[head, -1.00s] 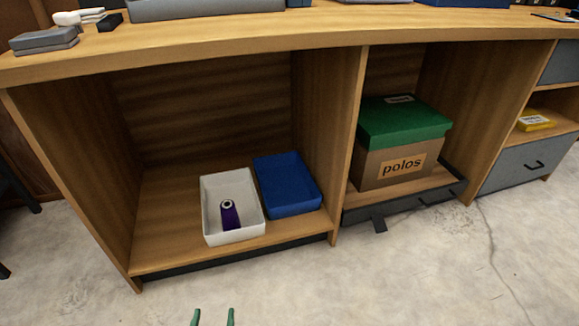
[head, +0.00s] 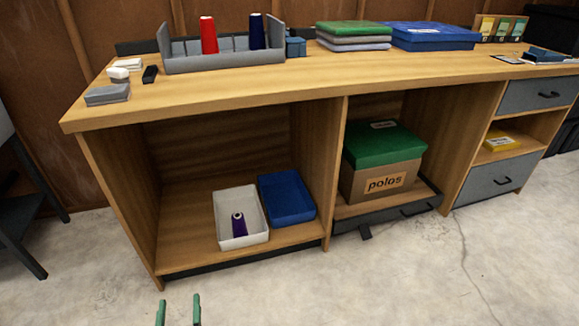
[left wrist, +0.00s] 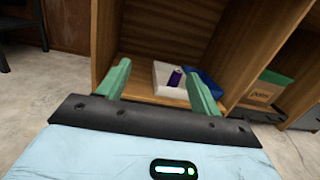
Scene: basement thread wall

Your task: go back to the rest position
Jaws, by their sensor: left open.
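My left gripper (head: 178,312) shows at the bottom of the head view, its two green fingertips apart and nothing between them. It is over the floor in front of the workbench (head: 270,88). In the left wrist view the open fingers (left wrist: 160,82) point toward the lower shelf. A purple thread cone (head: 238,225) stands in a white bin (head: 261,229) on that shelf. A blue bin (head: 287,198) sits right beside it. The gripper is apart from all of them. My right gripper is not in view.
A polos box (head: 362,183) with a green lid stands in the middle bay. A grey rack (head: 225,61) with a red cone (head: 208,36) and a dark blue cone (head: 257,32) is on the benchtop. A dark stool (head: 20,215) is at the left. The concrete floor (head: 400,285) in front is clear.

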